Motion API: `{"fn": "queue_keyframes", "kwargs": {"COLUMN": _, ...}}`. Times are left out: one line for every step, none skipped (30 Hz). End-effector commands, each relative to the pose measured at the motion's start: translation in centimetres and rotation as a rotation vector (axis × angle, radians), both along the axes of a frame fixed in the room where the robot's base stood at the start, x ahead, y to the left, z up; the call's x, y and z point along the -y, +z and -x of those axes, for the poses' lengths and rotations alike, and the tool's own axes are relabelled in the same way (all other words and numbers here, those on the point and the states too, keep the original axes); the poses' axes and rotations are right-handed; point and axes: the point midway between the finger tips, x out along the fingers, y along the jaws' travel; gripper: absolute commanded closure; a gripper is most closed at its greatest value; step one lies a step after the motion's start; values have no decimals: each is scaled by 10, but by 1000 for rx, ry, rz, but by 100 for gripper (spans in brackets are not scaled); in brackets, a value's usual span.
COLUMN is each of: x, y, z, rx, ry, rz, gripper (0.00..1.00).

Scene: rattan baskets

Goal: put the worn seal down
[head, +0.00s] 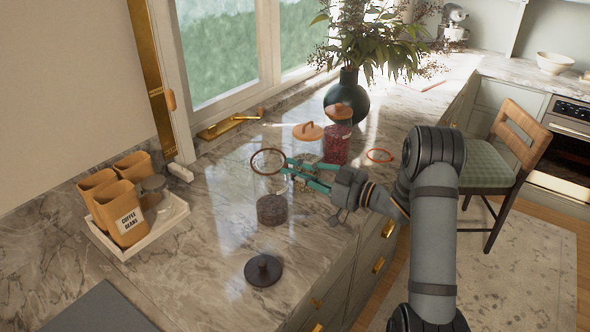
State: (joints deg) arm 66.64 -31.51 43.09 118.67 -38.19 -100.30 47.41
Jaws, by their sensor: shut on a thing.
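A dark brown ring, which I take to be the worn seal (253,153), is at the tips of my gripper (286,166). The gripper's teal fingers reach left over the counter and are shut on the ring's right side. The ring appears raised above the marble counter (215,240), but its exact height is hard to tell. A second, bright orange ring (380,155) lies flat on the counter to the right. A glass jar with dark contents (272,210) stands below the ring. Another jar (306,184) is partly hidden behind the fingers.
A red-filled jar (336,147) and a dark vase (347,90) stand behind. An orange lid (307,131) and a dark lid (263,271) lie on the counter. A white tray (178,212) holds canisters (125,220) at left. Counter between tray and jars is clear.

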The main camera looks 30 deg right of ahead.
Motion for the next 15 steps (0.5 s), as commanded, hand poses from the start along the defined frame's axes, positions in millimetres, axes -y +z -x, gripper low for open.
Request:
{"fn": "queue_keyframes", "kwargs": {"x": 0, "y": -1, "z": 0, "rx": -3, "ry": -2, "rz": -1, "gripper": 94}}
{"fn": "queue_keyframes", "kwargs": {"x": 0, "y": -1, "z": 0, "rx": -3, "ry": -2, "rz": -1, "gripper": 83}}
{"fn": "queue_keyframes", "kwargs": {"x": 1, "y": -1, "z": 0, "rx": -3, "ry": -2, "rz": -1, "gripper": 81}}
{"fn": "queue_keyframes", "kwargs": {"x": 0, "y": -1, "z": 0, "rx": -3, "ry": -2, "rz": -1, "gripper": 79}}
{"fn": "queue_keyframes", "kwargs": {"x": 0, "y": -1, "z": 0, "rx": -3, "ry": -2, "rz": -1, "gripper": 77}}
{"fn": "queue_keyframes", "kwargs": {"x": 0, "y": -1, "z": 0, "rx": -3, "ry": -2, "rz": -1, "gripper": 75}}
{"fn": "queue_keyframes", "kwargs": {"x": 0, "y": -1, "z": 0, "rx": -2, "ry": -2, "rz": -1, "gripper": 73}}
{"fn": "queue_keyframes", "kwargs": {"x": 0, "y": -1, "z": 0, "rx": -1, "ry": -2, "rz": 0, "gripper": 72}}
{"fn": "queue_keyframes", "kwargs": {"x": 0, "y": -1, "z": 0, "rx": -1, "ry": -2, "rz": 0, "gripper": 69}}
{"fn": "queue_keyframes", "kwargs": {"x": 0, "y": 0, "z": 0, "rx": -1, "ry": -1, "rz": 0, "gripper": 68}}
{"fn": "queue_keyframes", "kwargs": {"x": 0, "y": 0, "z": 0, "rx": -1, "ry": -1, "rz": 0, "gripper": 66}}
{"fn": "queue_keyframes", "kwargs": {"x": 0, "y": 0, "z": 0, "rx": -1, "ry": -1, "rz": 0, "gripper": 65}}
{"fn": "queue_keyframes", "kwargs": {"x": 0, "y": 0, "z": 0, "rx": -1, "ry": -1, "rz": 0, "gripper": 65}}
{"fn": "queue_keyframes", "kwargs": {"x": 0, "y": 0, "z": 0, "rx": -1, "ry": -1, "rz": 0, "gripper": 65}}
{"fn": "queue_keyframes", "kwargs": {"x": 0, "y": 0, "z": 0, "rx": -1, "ry": -1, "rz": 0, "gripper": 65}}
